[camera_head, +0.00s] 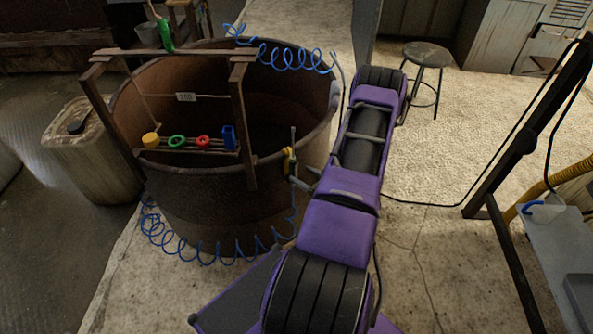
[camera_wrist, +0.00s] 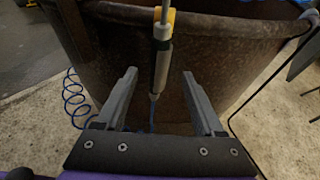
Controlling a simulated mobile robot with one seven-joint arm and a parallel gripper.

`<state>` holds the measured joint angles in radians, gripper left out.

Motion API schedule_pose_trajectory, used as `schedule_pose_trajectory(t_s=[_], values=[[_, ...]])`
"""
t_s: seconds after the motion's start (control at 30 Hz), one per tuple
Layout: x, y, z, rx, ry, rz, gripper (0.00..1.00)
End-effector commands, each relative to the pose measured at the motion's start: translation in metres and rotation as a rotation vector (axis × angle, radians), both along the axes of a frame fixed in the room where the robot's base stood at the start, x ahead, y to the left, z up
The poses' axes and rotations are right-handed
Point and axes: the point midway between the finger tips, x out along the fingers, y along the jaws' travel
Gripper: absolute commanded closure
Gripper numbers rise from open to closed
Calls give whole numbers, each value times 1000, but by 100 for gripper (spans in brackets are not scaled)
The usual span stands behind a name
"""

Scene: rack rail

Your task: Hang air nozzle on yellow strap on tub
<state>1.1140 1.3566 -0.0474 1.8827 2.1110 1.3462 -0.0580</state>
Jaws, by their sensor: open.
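The air nozzle (camera_head: 293,145) stands upright at the outer front-right rim of the rusty tub (camera_head: 205,215). I cannot tell whether the strap goes around the nozzle. My gripper (camera_head: 301,176) is open. In the wrist view its fingertips (camera_wrist: 159,74) lie either side of the nozzle's lower body, with gaps visible on both sides.
A blue coiled hose (camera_head: 205,252) loops around the tub's front. A wooden frame (camera_head: 245,120) over the tub bears a rail with coloured items. A stained jerrycan (camera_head: 95,155) stands left, a stool (camera_head: 427,55) back right. Floor right of my arm is mostly clear.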

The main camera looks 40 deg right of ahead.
Motion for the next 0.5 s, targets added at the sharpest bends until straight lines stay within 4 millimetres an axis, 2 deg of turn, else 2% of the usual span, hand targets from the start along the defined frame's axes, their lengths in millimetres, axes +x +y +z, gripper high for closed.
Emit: schedule_pose_trajectory(t_s=[0.03,0.3,0.5], values=[[-14,0,6,2,2,-5,30],[-76,5,26,1,1,-4,30],[-107,8,36,-2,-1,-2,30]])
